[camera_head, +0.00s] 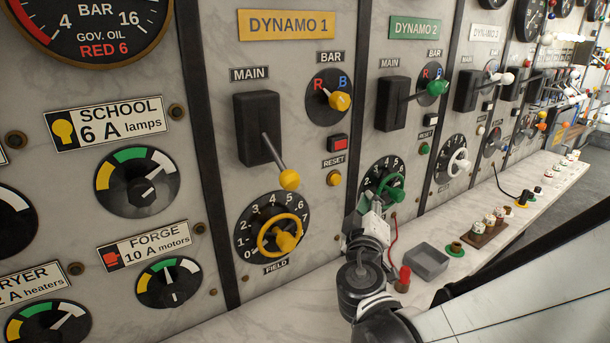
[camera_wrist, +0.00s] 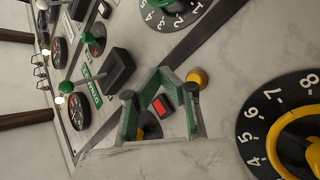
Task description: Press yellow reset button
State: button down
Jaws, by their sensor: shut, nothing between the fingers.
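The yellow reset button (camera_head: 334,178) is a small round knob on the Dynamo 1 panel, below the red square lamp (camera_head: 337,144) and the RESET label. In the wrist view the yellow button (camera_wrist: 198,77) lies just right of my fingertips, apart from them in the picture. My gripper (camera_head: 374,200) is right of and below the button in the head view, in front of the green Dynamo 2 field wheel. In the wrist view my gripper (camera_wrist: 164,73) is shut and empty, and the red lamp (camera_wrist: 163,105) shows between its finger links. Its depth from the panel is unclear.
The yellow-knobbed main lever (camera_head: 289,180) sticks out left of the button. The yellow field wheel (camera_head: 280,236) is below it.

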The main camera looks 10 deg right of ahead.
jog(key=w+a, duration=0.3)
jog(key=w, duration=0.3)
jog(key=shift+w+b, duration=0.15)
jog(key=shift+b, duration=0.2)
jog(key=shift+w+a, duration=0.1)
jog(key=shift+w, duration=0.05)
dwell(1.1)
jog(key=shift+w+a, duration=0.1)
jog(key=shift+w, duration=0.15)
jog(key=shift+w+a+b, duration=0.2)
jog(key=shift+w+b, duration=0.1)
jog(key=shift+w, duration=0.15)
dwell(0.8)
jog(key=shift+s, duration=0.1)
dwell(0.4)
jog(key=shift+s+d, duration=0.35)
jog(key=shift+s, duration=0.4)
jog(key=shift+s, duration=0.1)
jog(key=s, duration=0.1)
jog(key=s+d, duration=0.1)
jog(key=s, duration=0.1)
jog(key=s+d, duration=0.1)
jog(key=shift+s+d, duration=0.1)
jog(key=shift+s, duration=0.05)
